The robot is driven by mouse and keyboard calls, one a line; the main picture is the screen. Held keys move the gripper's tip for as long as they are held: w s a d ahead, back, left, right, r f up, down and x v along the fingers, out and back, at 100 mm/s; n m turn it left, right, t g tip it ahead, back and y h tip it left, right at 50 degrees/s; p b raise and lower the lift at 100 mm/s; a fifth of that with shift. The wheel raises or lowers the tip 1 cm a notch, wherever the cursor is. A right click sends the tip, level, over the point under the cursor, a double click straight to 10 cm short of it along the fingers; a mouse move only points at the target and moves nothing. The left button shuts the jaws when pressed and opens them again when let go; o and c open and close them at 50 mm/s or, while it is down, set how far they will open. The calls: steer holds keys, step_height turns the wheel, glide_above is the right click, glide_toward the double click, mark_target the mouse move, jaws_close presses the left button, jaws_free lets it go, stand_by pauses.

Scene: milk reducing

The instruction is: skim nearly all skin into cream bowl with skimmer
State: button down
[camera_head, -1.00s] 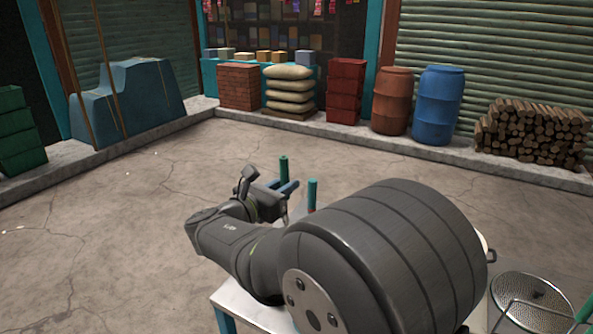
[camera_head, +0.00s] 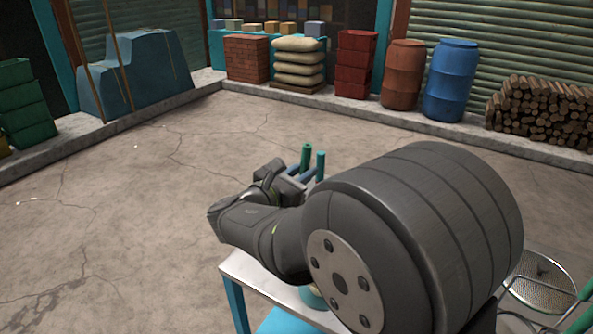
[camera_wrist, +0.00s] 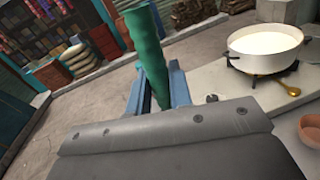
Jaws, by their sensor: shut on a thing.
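My gripper (camera_wrist: 158,88) is shut on a green handle (camera_wrist: 146,48), which stands nearly upright between the blue fingers. The skimmer's working end is hidden behind my wrist. In the head view my gripper (camera_head: 298,178) and the green handle (camera_head: 306,155) show beyond my arm. A white pot (camera_wrist: 264,62) of pale milk sits on a burner at the right in the wrist view. I cannot make out the skin on the milk. A terracotta bowl (camera_wrist: 311,130) is cut off at the right edge; I cannot tell if it is the cream bowl. My arm hides the pot in the head view.
A teal upright (camera_head: 320,165) stands close to my gripper. A perforated metal disc (camera_head: 543,280) and another green handle (camera_head: 582,312) are at the right. The floor beyond is open.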

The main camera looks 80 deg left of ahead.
steer(key=w+d+f+m, duration=0.1)
steer(key=w+d+m, duration=0.4)
steer(key=d, duration=0.3)
steer(key=w+d+f+m, duration=0.2)
steer(key=w+d+m, duration=0.3)
steer(key=d, duration=0.3)
steer(key=shift+w+d+m, duration=0.3)
steer(key=shift+w+d, duration=0.1)
steer(key=shift+w, duration=0.45)
stand_by(0.4)
